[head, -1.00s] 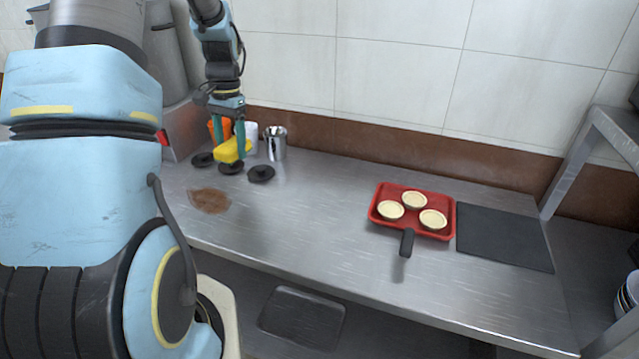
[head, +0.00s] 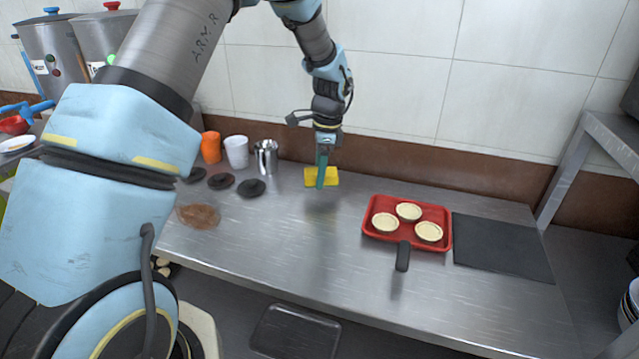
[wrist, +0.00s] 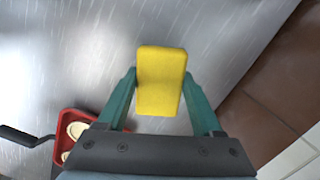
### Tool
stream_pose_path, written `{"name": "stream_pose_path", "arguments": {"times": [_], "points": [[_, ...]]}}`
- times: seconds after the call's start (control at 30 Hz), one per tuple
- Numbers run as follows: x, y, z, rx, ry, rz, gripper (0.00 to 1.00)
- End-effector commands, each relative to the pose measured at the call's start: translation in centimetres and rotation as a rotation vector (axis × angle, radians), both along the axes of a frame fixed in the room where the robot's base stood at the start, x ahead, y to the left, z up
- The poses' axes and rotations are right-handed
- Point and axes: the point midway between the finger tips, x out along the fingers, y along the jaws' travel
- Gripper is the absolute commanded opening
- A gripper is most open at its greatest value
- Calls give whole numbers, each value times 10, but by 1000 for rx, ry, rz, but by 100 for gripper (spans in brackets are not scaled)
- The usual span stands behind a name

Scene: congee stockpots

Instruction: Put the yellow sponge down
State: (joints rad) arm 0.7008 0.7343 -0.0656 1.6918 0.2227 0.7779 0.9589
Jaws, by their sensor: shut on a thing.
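The yellow sponge (head: 331,177) is held in my gripper (head: 321,181) above the steel counter (head: 290,240). A soft shadow lies on the counter below it, so it looks raised off the surface. In the wrist view the sponge (wrist: 160,80) sits between the two teal fingers of my gripper (wrist: 160,92), which are shut on its sides. In the head view part of the sponge is hidden behind a finger.
A red tray (head: 443,242) with three pale tarts and a dark mat (head: 503,247) lie to the right. Dark lids (head: 251,188), cups and a metal pitcher (head: 266,157) stand left, near a brown spill (head: 198,215). Counter between the lids and tray is clear.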

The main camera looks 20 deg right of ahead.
Motion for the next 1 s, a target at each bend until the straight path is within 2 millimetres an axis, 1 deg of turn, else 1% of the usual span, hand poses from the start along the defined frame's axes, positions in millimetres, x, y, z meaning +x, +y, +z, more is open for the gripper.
{"name": "stream_pose_path", "arguments": {"times": [0.17,0.3,0.4,0.63,1.0], "points": [[0,0,-13,2,2,0,23],[-1,1,-32,3,2,0,23],[0,1,-41,1,0,1,23],[0,0,-42,0,-1,2,23],[0,1,-55,0,1,2,23]]}}
